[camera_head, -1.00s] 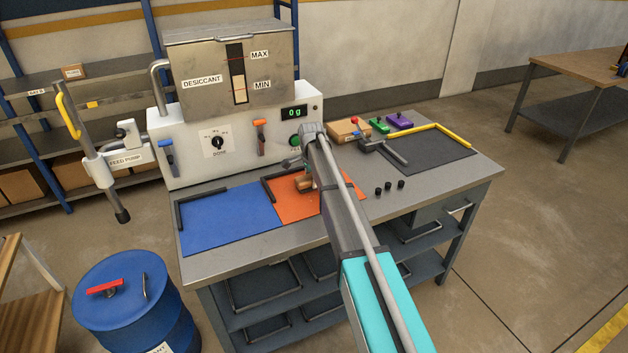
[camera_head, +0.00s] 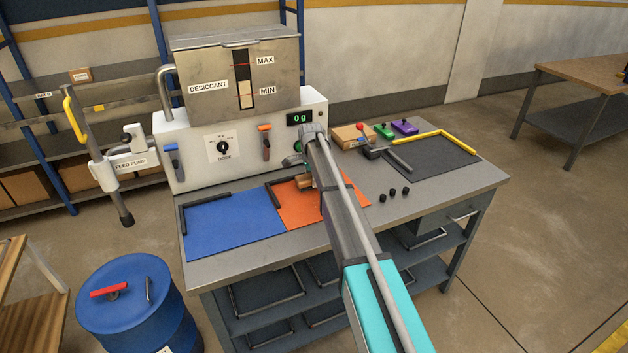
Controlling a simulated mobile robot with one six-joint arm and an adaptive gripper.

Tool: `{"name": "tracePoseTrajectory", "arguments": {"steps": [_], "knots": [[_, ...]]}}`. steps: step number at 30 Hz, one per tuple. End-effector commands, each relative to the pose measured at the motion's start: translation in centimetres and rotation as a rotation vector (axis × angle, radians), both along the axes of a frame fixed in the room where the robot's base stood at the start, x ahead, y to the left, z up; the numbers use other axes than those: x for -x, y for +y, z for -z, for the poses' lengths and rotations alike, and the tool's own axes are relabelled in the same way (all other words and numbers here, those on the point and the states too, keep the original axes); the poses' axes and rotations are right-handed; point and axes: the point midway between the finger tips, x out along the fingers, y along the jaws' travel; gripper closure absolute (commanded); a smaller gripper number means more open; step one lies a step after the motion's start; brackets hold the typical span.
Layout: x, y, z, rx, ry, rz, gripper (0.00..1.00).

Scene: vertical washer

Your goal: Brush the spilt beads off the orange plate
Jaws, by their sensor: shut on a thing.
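The orange plate (camera_head: 295,217) lies flat on the bench, with a dark angled bar at its back left corner. My arm reaches over it from the front and hides much of its right part. My gripper (camera_head: 308,174) points down over the back of the plate, mostly hidden behind my own arm. It is shut on a small brown, wood-coloured thing, seemingly the brush (camera_head: 305,184), low over or on the plate; I cannot tell if it touches. I cannot make out any beads on the visible part of the plate.
A blue plate (camera_head: 230,228) adjoins on the left. The white dosing machine (camera_head: 190,150) stands behind, its display reading 0 g. Right are several small black pieces (camera_head: 394,195), a dark mat (camera_head: 440,158) with a yellow bar, and a wooden box (camera_head: 352,136). A blue drum (camera_head: 140,310) stands front left.

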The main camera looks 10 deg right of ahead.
Motion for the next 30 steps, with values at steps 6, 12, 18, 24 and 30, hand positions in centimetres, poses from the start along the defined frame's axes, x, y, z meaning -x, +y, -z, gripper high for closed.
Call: {"name": "tracePoseTrajectory", "arguments": {"steps": [6,12,18,24,30], "knots": [[0.1,0.2,0.0,0.0,0.001,0.0,0.67],[0.5,1.1,0.2,-0.001,0.001,-0.001,0.67],[0.6,1.8,0.3,-0.001,0.001,-0.001,0.67],[0.6,1.8,0.3,-0.002,0.002,-0.001,0.67],[0.9,1.8,0.3,-0.002,0.002,-0.001,0.67]]}}
